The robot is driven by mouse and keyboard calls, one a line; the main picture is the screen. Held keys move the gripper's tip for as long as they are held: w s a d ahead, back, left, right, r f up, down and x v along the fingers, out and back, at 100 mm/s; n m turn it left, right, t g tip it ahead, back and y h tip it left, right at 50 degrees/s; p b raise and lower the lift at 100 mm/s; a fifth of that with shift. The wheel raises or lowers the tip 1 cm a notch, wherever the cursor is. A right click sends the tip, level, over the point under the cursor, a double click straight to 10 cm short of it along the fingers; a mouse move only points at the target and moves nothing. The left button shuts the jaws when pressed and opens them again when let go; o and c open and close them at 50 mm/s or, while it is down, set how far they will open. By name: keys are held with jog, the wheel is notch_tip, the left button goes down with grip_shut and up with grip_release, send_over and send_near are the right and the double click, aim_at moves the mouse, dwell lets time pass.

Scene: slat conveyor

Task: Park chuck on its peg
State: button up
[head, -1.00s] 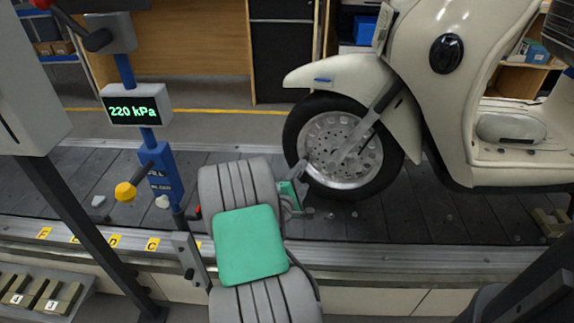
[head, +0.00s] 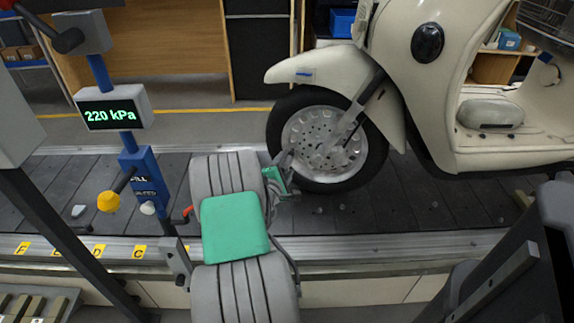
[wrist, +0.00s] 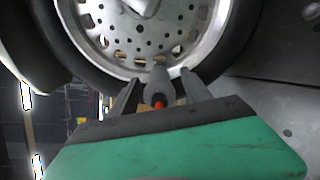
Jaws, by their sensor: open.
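My gripper (head: 277,181) is at the lower left of the scooter's front wheel (head: 325,145), its arm reaching up from the bottom of the picture. In the wrist view, the two fingers of my gripper (wrist: 159,88) are apart. A grey rounded piece with a red-orange part, apparently the chuck (wrist: 157,82), lies between them close to the wheel rim. I cannot tell whether it touches the wheel's valve. In the head view, the chuck is too small to make out clearly. A red-tipped part (head: 187,211) projects beside the blue post; I cannot tell if it is the peg.
The blue post (head: 147,180) at left carries a display (head: 113,108) reading 220 kPa and a yellow knob (head: 108,201). The cream scooter (head: 428,90) stands on the dark slat conveyor (head: 420,215). Lettered yellow tags line the conveyor's near edge.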

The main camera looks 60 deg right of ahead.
aim_at(288, 160)
jog(key=shift+x, duration=1.9)
jog(key=shift+c, duration=0.3)
grip_shut()
jog(key=shift+p+v, duration=0.3)
jog(key=shift+v, duration=2.75)
jog(key=shift+w, duration=0.1)
